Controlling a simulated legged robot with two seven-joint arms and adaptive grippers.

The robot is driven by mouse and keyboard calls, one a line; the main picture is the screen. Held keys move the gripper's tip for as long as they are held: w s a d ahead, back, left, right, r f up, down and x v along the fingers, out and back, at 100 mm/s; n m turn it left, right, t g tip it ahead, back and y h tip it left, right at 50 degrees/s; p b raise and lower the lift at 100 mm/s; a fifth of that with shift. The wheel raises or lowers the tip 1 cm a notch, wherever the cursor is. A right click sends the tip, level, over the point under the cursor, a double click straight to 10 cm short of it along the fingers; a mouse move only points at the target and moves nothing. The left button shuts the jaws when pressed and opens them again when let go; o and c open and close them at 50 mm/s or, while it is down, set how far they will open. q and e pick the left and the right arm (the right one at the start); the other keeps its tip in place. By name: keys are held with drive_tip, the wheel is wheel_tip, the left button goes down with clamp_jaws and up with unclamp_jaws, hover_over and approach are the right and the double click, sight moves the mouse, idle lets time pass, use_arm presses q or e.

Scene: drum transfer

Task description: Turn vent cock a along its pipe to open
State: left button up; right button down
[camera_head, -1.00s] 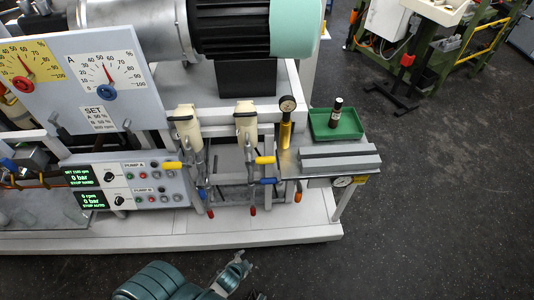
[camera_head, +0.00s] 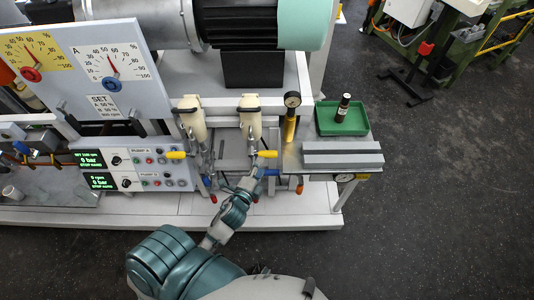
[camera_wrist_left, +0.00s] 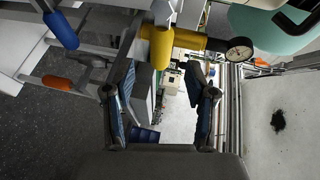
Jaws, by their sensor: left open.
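Two cocks with yellow handles show in the head view, one at the left pipe (camera_head: 176,154) and one at the right pipe (camera_head: 267,153). I can read no letter on either, so I cannot tell which is vent cock a. My left gripper (camera_head: 252,179) is just below the right yellow handle and partly hides the pipes there. In the left wrist view the left gripper (camera_wrist_left: 164,98) is open and empty between its fingers. A yellow handle (camera_wrist_left: 160,46) lies across the gap just beyond the fingertips; contact is unclear. My right gripper is out of view.
A blue handle (camera_wrist_left: 60,30) and an orange-red handle (camera_wrist_left: 57,82) are left of the fingers. A gauge (camera_head: 292,99) on a yellow cylinder stands beside the right pipe. A green tray (camera_head: 342,118) holds a dark bottle (camera_head: 343,107).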

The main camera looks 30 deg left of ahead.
sight(267, 155)
use_arm(q)
drive_tip(key=x, duration=0.7)
drive_tip(key=shift+w+d+f, duration=0.1)
drive_tip(key=shift+w+d, duration=0.05)
drive_tip(key=shift+w, duration=0.1)
clamp_jaws()
